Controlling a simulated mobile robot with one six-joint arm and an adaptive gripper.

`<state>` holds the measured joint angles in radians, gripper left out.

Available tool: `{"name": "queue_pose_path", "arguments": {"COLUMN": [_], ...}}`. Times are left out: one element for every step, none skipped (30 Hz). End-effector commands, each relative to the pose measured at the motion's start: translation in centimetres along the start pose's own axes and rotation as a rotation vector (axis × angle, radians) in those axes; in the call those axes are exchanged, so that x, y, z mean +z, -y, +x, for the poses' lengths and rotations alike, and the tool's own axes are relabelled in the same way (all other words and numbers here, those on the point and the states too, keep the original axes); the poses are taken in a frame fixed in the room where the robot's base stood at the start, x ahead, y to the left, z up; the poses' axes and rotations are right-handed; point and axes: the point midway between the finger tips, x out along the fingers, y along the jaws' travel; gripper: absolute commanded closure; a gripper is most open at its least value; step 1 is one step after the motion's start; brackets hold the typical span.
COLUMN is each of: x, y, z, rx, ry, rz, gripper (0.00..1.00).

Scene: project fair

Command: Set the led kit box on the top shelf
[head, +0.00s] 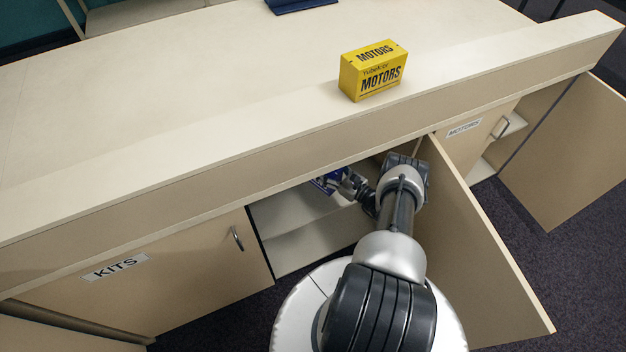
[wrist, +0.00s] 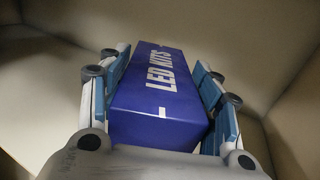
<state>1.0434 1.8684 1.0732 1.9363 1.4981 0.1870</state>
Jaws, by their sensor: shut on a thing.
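The led kit box (wrist: 160,95) is dark blue with white LED KITS lettering. In the wrist view it lies between the two finger pads of my gripper (wrist: 163,105), which is shut on it. In the head view the box (head: 322,184) shows only partly, under the counter's front edge, with my gripper (head: 340,182) on it inside the open cabinet. A shelf (head: 290,212) shows in that cabinet below the box. From the head view I cannot tell whether the box touches the shelf.
A yellow MOTORS box (head: 373,72) stands on the counter (head: 200,90). The open cabinet door (head: 480,260) is right of my arm. A closed KITS door (head: 150,275) is at left. Another door (head: 570,150) stands open at far right, beside the MOTORS label (head: 464,127).

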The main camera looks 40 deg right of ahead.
Motion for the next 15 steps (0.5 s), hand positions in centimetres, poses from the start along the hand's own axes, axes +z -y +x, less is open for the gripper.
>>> {"name": "queue_pose_path", "arguments": {"x": [-1.6, -2.0, -2.6, -2.9, -3.1, -3.4, -3.5, -3.8, -4.4, -4.9, -5.4, -6.0, -6.5, -6.8, -7.0], "y": [-0.1, 0.0, 0.0, 0.0, 0.0, 0.0, 0.0, 0.0, 0.0, 0.0, 0.0, 0.0, 0.0, 0.0, 0.0], "z": [0.0, 0.0, 0.0, 0.0, 0.0, 0.0, 0.1, 0.1, 0.0, 0.0, 0.0, 0.0, 0.0, 0.0, 0.1], "rx": [0.001, 0.001, 0.001, 0.001, 0.001, 0.001, 0.001, 0.001, 0.001, 0.001, 0.002, 0.002, 0.002, 0.002, 0.002], "ry": [0.002, 0.002, 0.002, 0.003, 0.003, 0.003, 0.003, 0.003, 0.003, 0.002, 0.002, 0.002, 0.002, 0.002, 0.002], "rz": [0.0, -0.001, -0.001, -0.002, -0.002, -0.002, -0.002, -0.002, -0.001, 0.0, -0.001, -0.001, -0.002, -0.001, -0.002], "gripper": [0.75, 0.75, 0.75, 0.75, 0.75, 0.75, 0.75, 0.75, 0.75, 0.75, 0.75, 0.75, 0.75, 0.75, 0.75]}}
